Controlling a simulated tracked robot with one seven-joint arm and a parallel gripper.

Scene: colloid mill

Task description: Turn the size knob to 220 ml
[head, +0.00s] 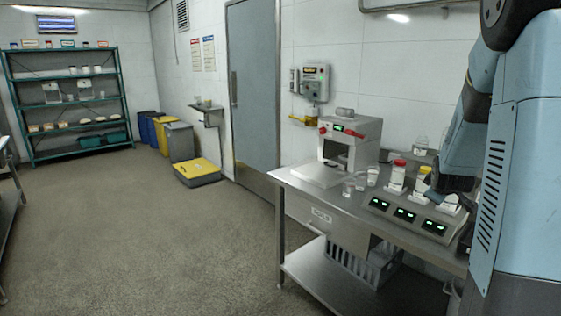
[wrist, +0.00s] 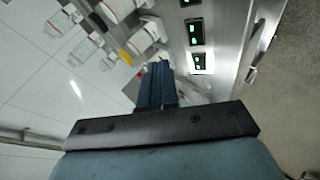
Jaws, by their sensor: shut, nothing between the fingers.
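I cannot make out a size knob or a 220 ml mark in either view. A boxy steel machine (head: 366,152) with a small green display and red parts on its front stands on the bench, left of my arm. My gripper (head: 452,184) is low over the right part of the bench in the head view, partly hidden by my arm. In the wrist view my gripper (wrist: 158,66) has its blue fingers together with nothing between them. The fingers point towards the containers and the row of displays.
The steel bench (head: 300,190) carries a red-capped jar (head: 398,176), a yellow-capped jar (head: 423,180) and a row of green displays (head: 405,214). Small clear cups (head: 349,190) stand beside the machine. A grey control box (head: 316,78) hangs on the wall. The floor (head: 130,230) at left is clear.

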